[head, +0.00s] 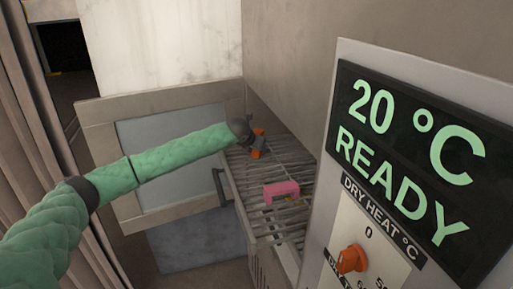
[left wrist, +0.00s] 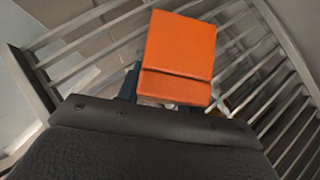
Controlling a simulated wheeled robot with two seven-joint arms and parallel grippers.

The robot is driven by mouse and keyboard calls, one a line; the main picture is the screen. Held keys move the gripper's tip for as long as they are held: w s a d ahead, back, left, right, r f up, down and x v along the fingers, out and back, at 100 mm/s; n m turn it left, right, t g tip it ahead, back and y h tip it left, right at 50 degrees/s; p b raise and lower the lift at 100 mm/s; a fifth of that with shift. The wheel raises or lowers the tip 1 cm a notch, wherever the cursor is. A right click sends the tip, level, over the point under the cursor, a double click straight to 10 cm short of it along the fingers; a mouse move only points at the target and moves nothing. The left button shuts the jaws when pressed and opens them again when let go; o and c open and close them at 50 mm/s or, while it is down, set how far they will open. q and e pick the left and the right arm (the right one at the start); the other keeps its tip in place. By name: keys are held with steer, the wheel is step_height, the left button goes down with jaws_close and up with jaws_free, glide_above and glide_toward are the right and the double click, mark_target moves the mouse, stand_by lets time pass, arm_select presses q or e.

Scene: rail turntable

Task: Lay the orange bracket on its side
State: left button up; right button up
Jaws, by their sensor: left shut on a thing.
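The orange bracket (left wrist: 178,52) is in the middle of the left wrist view, at the jaws of my left gripper. In the head view the bracket (head: 258,141) is small and partly covered by that gripper. My left gripper (head: 251,137) is shut on it at the far part of the slatted rack. Its fingers are mostly hidden behind the dark gripper body in the left wrist view. Whether the bracket touches the slats is hard to tell. My right gripper is in neither view.
The slatted metal rack (head: 267,219) carries a pink bracket (head: 281,189) nearer the front. An open door with a glass pane (head: 165,150) stands left of the rack. A control panel (head: 376,220) with an orange knob (head: 351,259) reads 20 °C READY at right. A wall rises behind.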

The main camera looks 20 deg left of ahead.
arm_select(q)
steer(key=shift+f, duration=0.3)
steer(key=o, duration=1.2)
steer(key=shift+o, duration=0.4)
steer(key=shift+f, duration=0.1)
steer(key=shift+s, duration=0.15)
steer(key=shift+b+v, duration=0.8)
steer(key=shift+v, duration=0.35)
steer(key=b+v, duration=0.1)
steer(key=v, duration=0.2)
steer(key=shift+s+r, duration=0.2)
steer(key=shift+r, duration=0.1)
steer(key=shift+b+v, duration=0.4)
steer(key=shift+v, duration=0.45)
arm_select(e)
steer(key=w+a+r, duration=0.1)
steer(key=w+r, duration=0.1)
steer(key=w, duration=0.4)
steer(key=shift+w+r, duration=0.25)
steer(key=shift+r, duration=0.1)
